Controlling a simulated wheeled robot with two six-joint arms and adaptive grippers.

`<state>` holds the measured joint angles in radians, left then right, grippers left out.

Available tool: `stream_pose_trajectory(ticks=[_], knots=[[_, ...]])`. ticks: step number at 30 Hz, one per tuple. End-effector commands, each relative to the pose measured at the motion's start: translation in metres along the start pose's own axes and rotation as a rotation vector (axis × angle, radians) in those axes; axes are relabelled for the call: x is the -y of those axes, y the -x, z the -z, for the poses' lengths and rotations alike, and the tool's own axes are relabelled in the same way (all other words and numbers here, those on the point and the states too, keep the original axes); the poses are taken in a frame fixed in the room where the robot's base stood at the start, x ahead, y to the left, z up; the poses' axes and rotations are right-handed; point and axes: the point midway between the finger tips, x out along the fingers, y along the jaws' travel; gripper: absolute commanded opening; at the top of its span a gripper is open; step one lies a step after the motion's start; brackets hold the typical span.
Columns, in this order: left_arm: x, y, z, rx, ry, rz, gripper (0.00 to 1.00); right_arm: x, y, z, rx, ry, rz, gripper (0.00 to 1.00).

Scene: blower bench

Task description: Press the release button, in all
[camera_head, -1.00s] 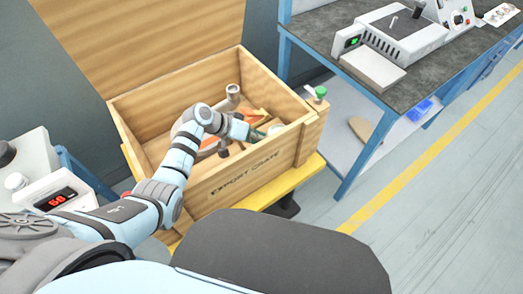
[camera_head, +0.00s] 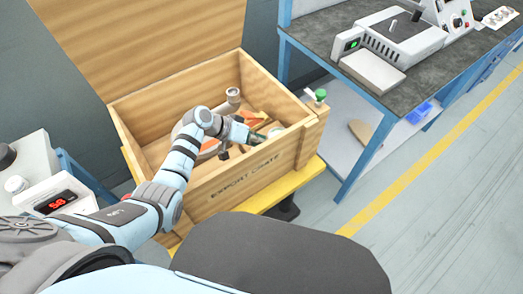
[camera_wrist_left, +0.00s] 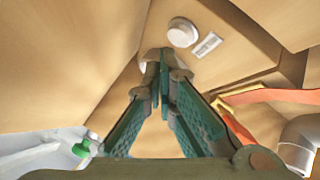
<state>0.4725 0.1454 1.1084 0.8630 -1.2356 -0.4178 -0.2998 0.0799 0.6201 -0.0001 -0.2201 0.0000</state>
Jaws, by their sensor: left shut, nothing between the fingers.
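In the left wrist view a white round button (camera_wrist_left: 182,32) sits on a tan wooden panel, beside a small printed label (camera_wrist_left: 207,45). My left gripper (camera_wrist_left: 163,58) is shut and empty, with its teal fingertips just below and left of this button in the picture. Whether they touch anything is unclear; another pale round shape is partly hidden behind the tips. In the head view my left gripper (camera_head: 264,137) reaches inside the open wooden crate (camera_head: 240,180), near its front wall. My right gripper is not in view.
Orange pieces and a grey pipe fitting (camera_head: 233,96) lie in the crate. A red-digit display (camera_head: 56,201) stands left.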

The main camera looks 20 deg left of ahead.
Motion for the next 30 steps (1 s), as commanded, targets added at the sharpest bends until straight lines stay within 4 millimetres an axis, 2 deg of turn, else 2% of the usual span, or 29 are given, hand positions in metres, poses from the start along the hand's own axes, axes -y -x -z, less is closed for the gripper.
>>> stream_pose_trajectory(ticks=[30], knots=[[0.0059, -0.0077, -0.0049, 0.000, 0.000, 0.000, 0.00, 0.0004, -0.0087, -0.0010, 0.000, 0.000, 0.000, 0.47]])
